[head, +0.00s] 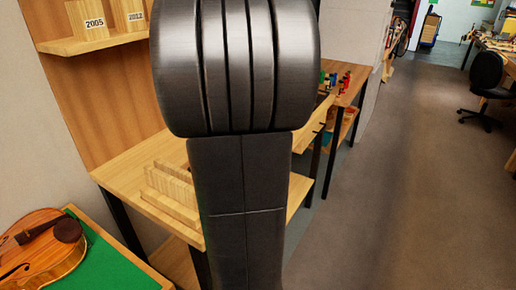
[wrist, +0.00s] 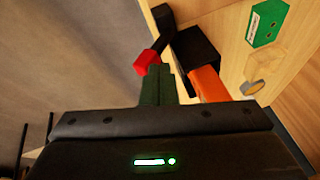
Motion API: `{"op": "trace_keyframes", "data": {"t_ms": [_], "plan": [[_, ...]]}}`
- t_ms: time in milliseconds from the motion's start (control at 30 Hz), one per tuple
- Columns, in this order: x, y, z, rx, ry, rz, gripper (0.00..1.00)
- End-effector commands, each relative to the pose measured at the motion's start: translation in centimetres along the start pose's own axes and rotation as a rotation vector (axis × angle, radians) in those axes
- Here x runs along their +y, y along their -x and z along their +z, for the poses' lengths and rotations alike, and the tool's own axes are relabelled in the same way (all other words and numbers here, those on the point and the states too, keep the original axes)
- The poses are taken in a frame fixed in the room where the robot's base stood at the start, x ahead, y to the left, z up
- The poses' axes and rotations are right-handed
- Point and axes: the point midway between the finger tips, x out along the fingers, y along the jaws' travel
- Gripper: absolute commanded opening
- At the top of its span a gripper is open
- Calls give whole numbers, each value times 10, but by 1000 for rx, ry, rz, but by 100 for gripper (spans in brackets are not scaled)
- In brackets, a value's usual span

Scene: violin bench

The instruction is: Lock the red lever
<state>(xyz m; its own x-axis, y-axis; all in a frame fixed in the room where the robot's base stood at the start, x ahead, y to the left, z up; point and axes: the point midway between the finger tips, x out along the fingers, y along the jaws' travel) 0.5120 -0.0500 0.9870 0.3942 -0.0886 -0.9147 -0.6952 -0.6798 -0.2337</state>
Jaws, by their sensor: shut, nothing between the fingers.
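In the wrist view, a lever with a red block-shaped end (wrist: 147,63) on a short black arm stands by a black block (wrist: 196,48) on a light wooden surface. My gripper (wrist: 161,70) shows as dark green fingers, shut and empty. Its tips are right beside the red end; I cannot tell whether they touch it. An orange piece (wrist: 208,86) lies just right of the fingers, below the black block. In the head view my own arm covers the middle and hides the gripper; small red and other coloured items (head: 336,80) show on a bench behind it.

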Motion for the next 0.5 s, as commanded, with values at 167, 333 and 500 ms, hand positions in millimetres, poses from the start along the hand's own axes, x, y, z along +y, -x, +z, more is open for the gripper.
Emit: {"op": "trace_keyframes", "data": {"t_ms": [167,333,500], "plan": [[3,0,0,0,2,2,0],[2,-1,0,0,2,3,0],[-3,-5,3,-1,3,3,0]]}}
